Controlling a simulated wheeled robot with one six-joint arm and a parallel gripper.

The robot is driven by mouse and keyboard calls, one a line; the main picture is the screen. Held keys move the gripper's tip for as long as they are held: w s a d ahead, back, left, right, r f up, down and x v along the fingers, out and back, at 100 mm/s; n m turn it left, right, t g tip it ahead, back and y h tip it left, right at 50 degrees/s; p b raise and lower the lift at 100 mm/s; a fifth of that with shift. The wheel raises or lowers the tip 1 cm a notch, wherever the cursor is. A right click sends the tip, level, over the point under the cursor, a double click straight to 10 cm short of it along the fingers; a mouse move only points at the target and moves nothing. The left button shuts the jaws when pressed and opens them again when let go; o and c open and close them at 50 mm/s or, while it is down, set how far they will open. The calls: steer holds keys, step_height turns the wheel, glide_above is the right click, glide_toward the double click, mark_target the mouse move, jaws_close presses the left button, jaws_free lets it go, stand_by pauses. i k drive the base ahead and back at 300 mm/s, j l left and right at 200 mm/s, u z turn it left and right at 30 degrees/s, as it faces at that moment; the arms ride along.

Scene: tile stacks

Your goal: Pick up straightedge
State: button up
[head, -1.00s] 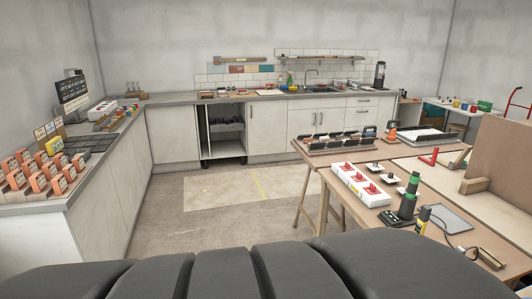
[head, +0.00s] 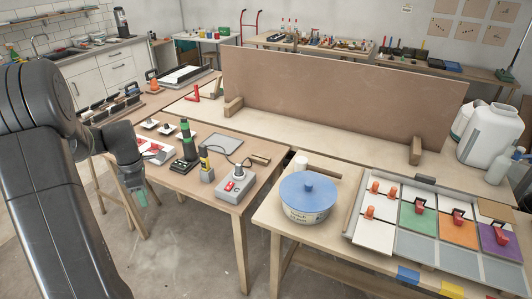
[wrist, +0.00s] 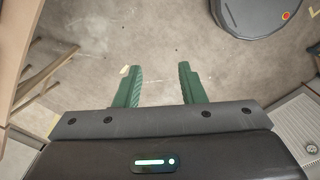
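My gripper (wrist: 158,82) is open in the wrist view, its two green fingers well apart with only concrete floor behind them. In the head view my gripper (head: 141,198) hangs at the left, in front of the near table's left edge, pointing down and away from the tabletop. I cannot pick out a straightedge with certainty.
The blue-lidded bucket (head: 308,197) and the tile board (head: 440,252) fill much of the right table. A grey control box (head: 236,186) and several tools crowd the left table. A tall brown panel (head: 340,100) stands behind. Concrete floor (head: 185,265) lies open in front.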

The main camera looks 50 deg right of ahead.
mark_target(421, 181)
steer(key=k+l+z, duration=0.1)
steer(key=l+z, duration=0.2)
steer(key=z, duration=0.15)
steer(key=l+z, duration=0.35)
steer(key=z, duration=0.15)
steer(key=l+z, duration=0.55)
steer(key=l, duration=0.45)
steer(key=i+l, duration=0.15)
steer(key=l, duration=0.4)
steer(key=i+l+z, duration=0.15)
steer(key=l, duration=0.4)
steer(key=k, duration=0.05)
